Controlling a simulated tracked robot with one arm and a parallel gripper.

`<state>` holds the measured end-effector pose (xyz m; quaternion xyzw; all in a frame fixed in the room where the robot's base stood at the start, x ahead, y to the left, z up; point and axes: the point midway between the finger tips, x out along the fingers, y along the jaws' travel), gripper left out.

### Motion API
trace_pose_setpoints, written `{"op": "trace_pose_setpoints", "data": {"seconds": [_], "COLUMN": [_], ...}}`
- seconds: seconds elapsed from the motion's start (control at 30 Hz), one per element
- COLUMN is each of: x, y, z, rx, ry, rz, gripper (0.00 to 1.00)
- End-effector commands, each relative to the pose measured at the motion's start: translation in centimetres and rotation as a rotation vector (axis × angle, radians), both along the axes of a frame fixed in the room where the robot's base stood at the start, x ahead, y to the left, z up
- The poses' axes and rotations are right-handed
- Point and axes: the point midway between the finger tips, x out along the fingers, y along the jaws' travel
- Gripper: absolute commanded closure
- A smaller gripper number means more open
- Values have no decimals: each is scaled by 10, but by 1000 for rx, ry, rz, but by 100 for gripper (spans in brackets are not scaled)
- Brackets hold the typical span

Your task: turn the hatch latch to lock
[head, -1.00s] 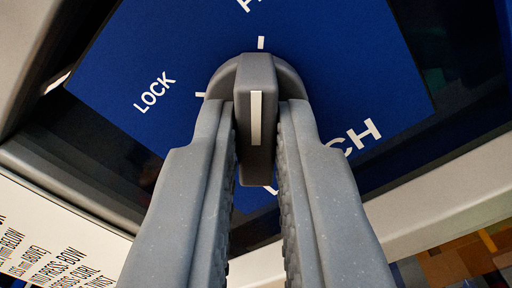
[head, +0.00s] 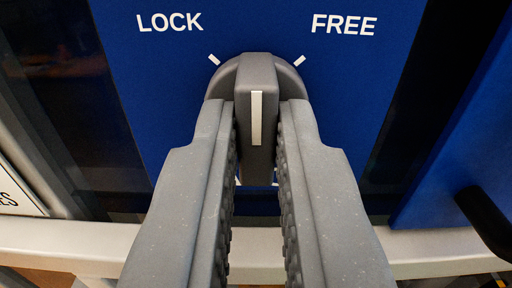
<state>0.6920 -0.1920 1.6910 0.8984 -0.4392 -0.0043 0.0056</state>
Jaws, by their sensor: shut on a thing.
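The hatch latch (head: 257,80) is a grey knob with a raised grip bar and a white pointer line. It sits on a blue panel (head: 255,25) with the white words LOCK (head: 168,22) and FREE (head: 343,24). The pointer faces straight up in the picture, between the LOCK tick (head: 214,59) and the FREE tick (head: 299,61), on neither. My gripper (head: 257,125) is shut on the latch's bar, one finger on each side. The fingers hide the panel's lower part, where only bits of white lettering show.
A pale frame rail (head: 65,240) runs along the bottom. Another blue panel (head: 460,150) with a black handle (head: 485,222) stands at the right. A white sign (head: 15,190) is at the left edge.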

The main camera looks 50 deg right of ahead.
Motion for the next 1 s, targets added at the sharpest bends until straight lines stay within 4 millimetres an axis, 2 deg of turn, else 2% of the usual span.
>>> {"op": "trace_pose_setpoints", "data": {"seconds": [0.03,0.6,1.0], "x": [-1,2,2], "y": [1,4,5], "z": [4,4,3], "rx": [-33,-349,-470], "ry": [33,438,588], "rz": [2,5,5], "gripper": [100,100,100]}}
